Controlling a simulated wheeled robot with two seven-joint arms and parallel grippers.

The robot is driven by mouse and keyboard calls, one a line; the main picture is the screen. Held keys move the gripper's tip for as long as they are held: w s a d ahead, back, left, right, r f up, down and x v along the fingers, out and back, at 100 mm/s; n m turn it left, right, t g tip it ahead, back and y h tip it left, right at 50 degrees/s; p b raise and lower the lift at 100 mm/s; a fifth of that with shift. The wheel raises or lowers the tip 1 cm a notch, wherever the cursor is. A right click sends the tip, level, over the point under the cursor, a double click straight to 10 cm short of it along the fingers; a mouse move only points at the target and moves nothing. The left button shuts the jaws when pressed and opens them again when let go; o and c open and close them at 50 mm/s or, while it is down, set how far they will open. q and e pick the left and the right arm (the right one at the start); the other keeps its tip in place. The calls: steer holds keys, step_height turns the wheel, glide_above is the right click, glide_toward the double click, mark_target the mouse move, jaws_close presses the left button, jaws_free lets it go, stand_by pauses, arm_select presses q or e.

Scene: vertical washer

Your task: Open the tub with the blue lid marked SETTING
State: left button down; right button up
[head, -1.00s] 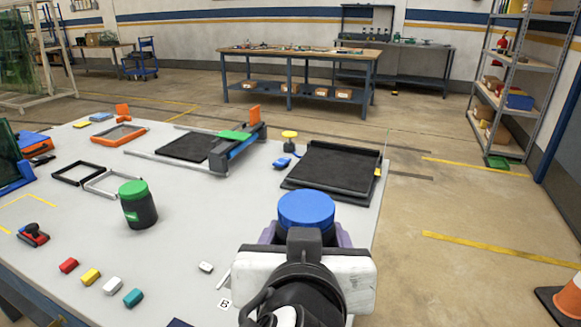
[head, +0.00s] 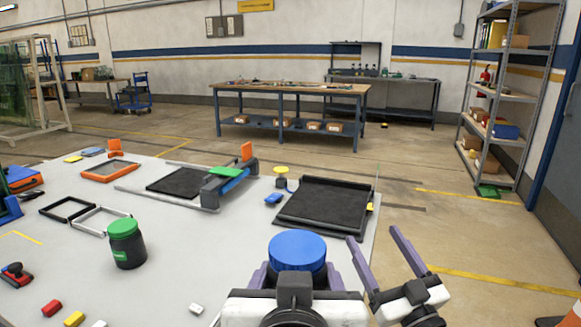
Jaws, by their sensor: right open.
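A round blue lid (head: 297,250) tops a tub at the bottom middle of the head view. The tub's body and any marking on it are hidden behind my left gripper (head: 297,275). The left gripper's purple fingers stand at either side just below the lid, shut on the tub; the lid looks large and close, apparently above the table. My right gripper (head: 390,250) is to the right of the tub, open and empty, its purple fingers pointing up and spread apart. It does not touch the lid.
A dark tub with a green lid (head: 126,243) stands on the white table (head: 190,265). A black tray (head: 325,205), a yellow-topped item (head: 281,176) and a rail fixture (head: 228,185) lie farther back. Small coloured blocks are at front left. Floor is open beyond the table's right edge.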

steer(key=s+a+r+n+g+y, duration=0.1)
steer(key=a+r+n+g+y, duration=0.1)
steer(key=a+r+n+y, duration=0.5)
steer(key=s+a+r+n+g+y, duration=0.1)
steer(key=r+n+g+y, duration=0.3)
steer(key=r, duration=0.7)
steer(key=s+a+r+n+g+y, duration=0.1)
steer(key=a+r+n+y, duration=0.3)
steer(key=r+y, duration=0.4)
steer(key=s+a+r+n+g, duration=0.7)
steer(key=s+a+n+g, duration=0.35)
steer(key=n+g, duration=0.65)
steer(key=s+a+f+n+g+h, duration=0.3)
steer(key=s+a+n+g+h, duration=0.1)
steer(key=s+a+g+h, duration=0.4)
steer(key=m+t+h, duration=0.4)
steer(key=t+h, duration=0.7)
steer(key=h, duration=0.7)
glide_toward(290, 245)
steer(key=shift+w+d+f, duration=0.1)
step_height(290, 245, down, 8)
steer(key=shift+r, duration=0.15)
